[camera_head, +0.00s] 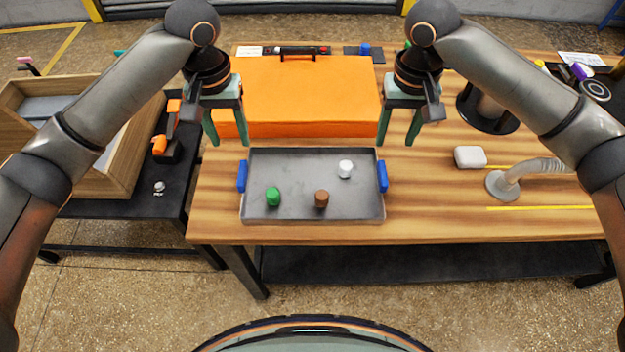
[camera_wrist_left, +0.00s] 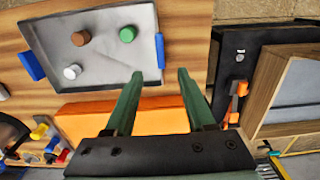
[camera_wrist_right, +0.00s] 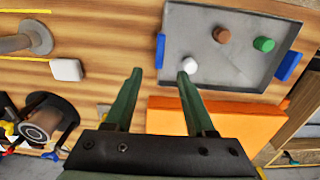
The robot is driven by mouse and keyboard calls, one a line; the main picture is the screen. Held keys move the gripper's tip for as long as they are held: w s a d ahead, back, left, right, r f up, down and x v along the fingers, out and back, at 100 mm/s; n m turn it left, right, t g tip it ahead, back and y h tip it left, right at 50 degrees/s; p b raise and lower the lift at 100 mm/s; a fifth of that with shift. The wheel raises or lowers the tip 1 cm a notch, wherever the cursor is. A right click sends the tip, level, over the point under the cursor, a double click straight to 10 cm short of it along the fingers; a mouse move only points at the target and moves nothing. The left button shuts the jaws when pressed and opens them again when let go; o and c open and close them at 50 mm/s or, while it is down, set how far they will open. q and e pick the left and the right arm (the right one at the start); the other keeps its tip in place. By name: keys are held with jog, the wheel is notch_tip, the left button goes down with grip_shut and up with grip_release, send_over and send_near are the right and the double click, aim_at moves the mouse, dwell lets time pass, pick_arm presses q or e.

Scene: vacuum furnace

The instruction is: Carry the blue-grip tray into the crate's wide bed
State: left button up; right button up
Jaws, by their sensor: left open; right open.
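The grey tray (camera_head: 300,207) lies flat on the wooden table, with a blue grip on its left (camera_head: 242,176) and another on its right (camera_head: 382,176). In it stand a green piece (camera_head: 273,196), a brown piece (camera_head: 321,199) and a white piece (camera_head: 345,169). My left gripper (camera_head: 229,140) is open and empty, above and behind the tray's left end. My right gripper (camera_head: 398,141) is open and empty, above and behind its right end. Neither touches a grip. The wooden crate (camera_head: 118,168) stands at the left on a black stand; my left arm hides part of its bed.
An orange case (camera_head: 305,90) sits directly behind the tray. A white block (camera_head: 470,157), a grey hose fixture (camera_head: 505,184) and a black spool (camera_head: 487,113) stand to the right. An orange-handled tool (camera_head: 160,145) is beside the crate. A gap separates table and black stand.

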aim_at(241, 172)
pick_arm(q)
notch_tip(241, 172, down, 12)
jog(key=shift+f, duration=0.25)
pick_arm(e)
notch_tip(241, 172, down, 12)
jog(key=shift+w+f, duration=0.1)
jog(key=shift+f, duration=0.15)
pick_arm(q)
jog(key=shift+c, duration=0.2)
pick_arm(e)
jog(key=shift+c, duration=0.2)
pick_arm(q)
jog(key=shift+w, duration=0.1)
grip_shut()
pick_arm(e)
grip_shut()
pick_arm(q)
jog(key=shift+r, duration=0.1)
